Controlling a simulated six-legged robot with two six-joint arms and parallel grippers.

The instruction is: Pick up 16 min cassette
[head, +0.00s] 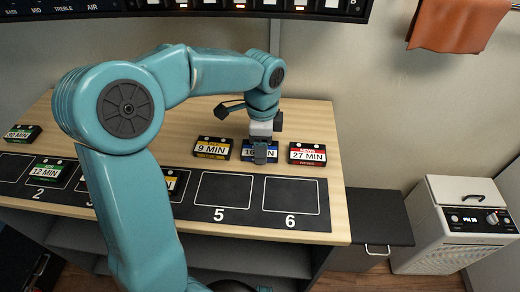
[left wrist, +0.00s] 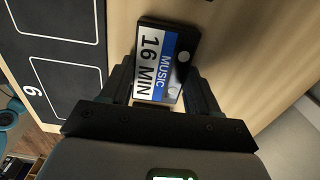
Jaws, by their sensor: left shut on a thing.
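The 16 min cassette is black with a blue and white label reading "MUSIC 16 MIN" (left wrist: 163,62). In the head view the 16 min cassette (head: 247,153) is partly hidden behind my left gripper (head: 262,152), between the 9 min and 27 min cassettes. In the left wrist view my left gripper (left wrist: 160,88) is shut on the cassette, with a finger at each side of it. I cannot tell whether the cassette is touching the wooden table (head: 315,125) or just above it. My right gripper is not in view.
The 9 min cassette (head: 212,147) lies close on the left and the 27 min cassette (head: 307,154) on the right. A 30 min cassette (head: 20,133) is at the far left. The black mat has numbered slots; slot 5 (head: 223,190) and slot 6 (head: 291,196) are empty. The 12 min cassette (head: 54,172) lies at slot 2.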

